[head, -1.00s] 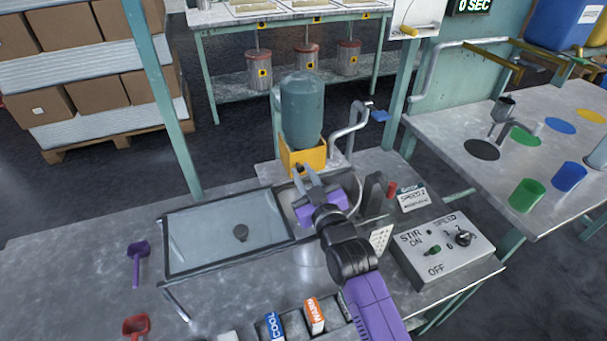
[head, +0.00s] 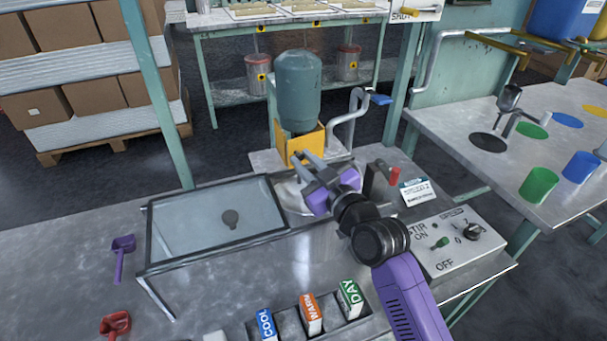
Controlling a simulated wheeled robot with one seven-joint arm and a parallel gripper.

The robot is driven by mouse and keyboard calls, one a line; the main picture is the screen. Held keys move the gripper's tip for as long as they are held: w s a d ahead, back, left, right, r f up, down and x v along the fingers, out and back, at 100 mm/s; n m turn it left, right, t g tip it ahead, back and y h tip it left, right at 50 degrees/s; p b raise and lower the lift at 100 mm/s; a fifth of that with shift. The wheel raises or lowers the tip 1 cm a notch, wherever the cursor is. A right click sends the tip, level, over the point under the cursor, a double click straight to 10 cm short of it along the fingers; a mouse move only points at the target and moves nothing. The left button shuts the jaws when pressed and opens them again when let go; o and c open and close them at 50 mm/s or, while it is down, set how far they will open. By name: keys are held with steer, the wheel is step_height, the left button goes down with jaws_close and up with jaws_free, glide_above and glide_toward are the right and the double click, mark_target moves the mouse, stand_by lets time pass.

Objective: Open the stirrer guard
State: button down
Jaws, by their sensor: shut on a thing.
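A framed glass panel (head: 190,215), which looks like the stirrer guard, lies at the left of the bench unit in the head view. A dark knob (head: 230,218) shows within its area. My gripper (head: 308,162) is to the right of the panel, over a metal bowl (head: 292,192) and in front of the yellow base (head: 300,142) of a teal tank (head: 299,88). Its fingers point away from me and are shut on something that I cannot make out. The gripper is apart from the knob. My wrist and purple arm hide part of the unit's right side.
A STIR control box (head: 455,243) with a green switch and a black dial stands to the right. COOL, WARM and DAY blocks (head: 310,315) are in front. Purple (head: 122,252) and red scoops (head: 116,323) lie to the left. A bent pipe (head: 352,118) stands behind.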

steer(key=d+n+g+y+b, duration=0.1)
steer(key=b, duration=0.4)
steer(key=s+d+n+y+b, duration=0.1)
steer(key=y+b, duration=0.1)
steer(key=b, duration=0.3)
steer(key=shift+d+r+g, duration=0.1)
steer(key=shift+d+g, duration=0.25)
steer(key=shift+g, duration=0.05)
steer(key=c, duration=1.4)
jaws_free()
steer(key=shift+c, duration=0.2)
steer(key=shift+o, duration=0.7)
steer(key=shift+a, duration=0.25)
steer(key=shift+s, duration=0.1)
steer(key=v, duration=0.7)
steer(key=shift+s+d, duration=0.25)
steer(key=shift+d, duration=0.1)
